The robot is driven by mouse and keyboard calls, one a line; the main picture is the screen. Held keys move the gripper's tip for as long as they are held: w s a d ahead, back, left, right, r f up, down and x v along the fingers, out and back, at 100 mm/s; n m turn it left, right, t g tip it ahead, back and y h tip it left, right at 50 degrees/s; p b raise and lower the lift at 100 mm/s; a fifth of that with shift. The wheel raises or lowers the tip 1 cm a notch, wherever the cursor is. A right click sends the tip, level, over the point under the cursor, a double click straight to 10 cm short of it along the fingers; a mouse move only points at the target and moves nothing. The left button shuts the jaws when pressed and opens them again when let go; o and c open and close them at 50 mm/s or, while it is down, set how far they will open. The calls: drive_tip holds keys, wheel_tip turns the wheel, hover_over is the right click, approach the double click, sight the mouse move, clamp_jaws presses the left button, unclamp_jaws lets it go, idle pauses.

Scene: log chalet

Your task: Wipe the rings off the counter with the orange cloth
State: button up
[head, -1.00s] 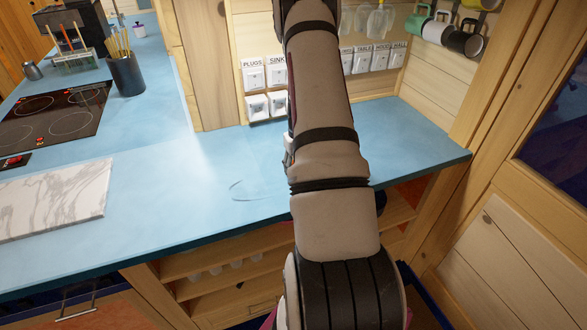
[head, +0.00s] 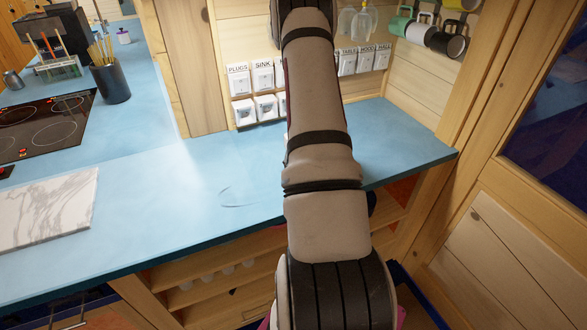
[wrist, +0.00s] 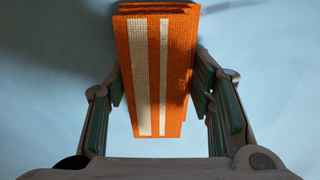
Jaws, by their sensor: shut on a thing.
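The orange cloth (wrist: 177,85) has pale stripes and looks folded into a thick pad. My gripper (wrist: 160,82) is shut on it, with a finger against each side, over the blue counter in the wrist view. I cannot tell whether the cloth touches the counter. The blue counter (head: 150,190) runs across the head view. A faint curved ring mark (head: 226,198) lies near its front edge, left of my arm. Part of a dark ring mark (wrist: 225,14) shows beyond the cloth in the wrist view. My arm hides the gripper, the cloth and part of the counter in the head view.
A marble board (head: 50,208) and a black cooktop (head: 48,122) lie on the left. A dark utensil cup (head: 111,83) stands behind. Labelled switches (head: 262,78) and hanging mugs (head: 447,40) line the wall.

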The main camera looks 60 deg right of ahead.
drive_tip(key=shift+w+r, duration=0.2)
drive_tip(key=shift+r, duration=0.75)
drive_tip(key=shift+s+a+r+p, duration=0.15)
drive_tip(key=shift+r+p, duration=0.15)
drive_tip(key=shift+r, duration=0.65)
drive_tip(key=shift+w+a+r+p, duration=0.1)
drive_tip(key=shift+r+p, duration=0.15)
drive_tip(key=shift+r, duration=0.65)
drive_tip(key=shift+w, duration=0.4)
drive_tip(key=shift+w+r, duration=0.1)
drive_tip(key=shift+r, duration=0.4)
drive_tip(key=shift+s+a+r+p, duration=0.15)
drive_tip(key=shift+r, duration=0.35)
drive_tip(key=shift+s+a+r+p, duration=0.1)
drive_tip(key=shift+a+r+p, duration=0.05)
drive_tip(key=shift+r, duration=0.35)
drive_tip(key=shift+d, duration=0.1)
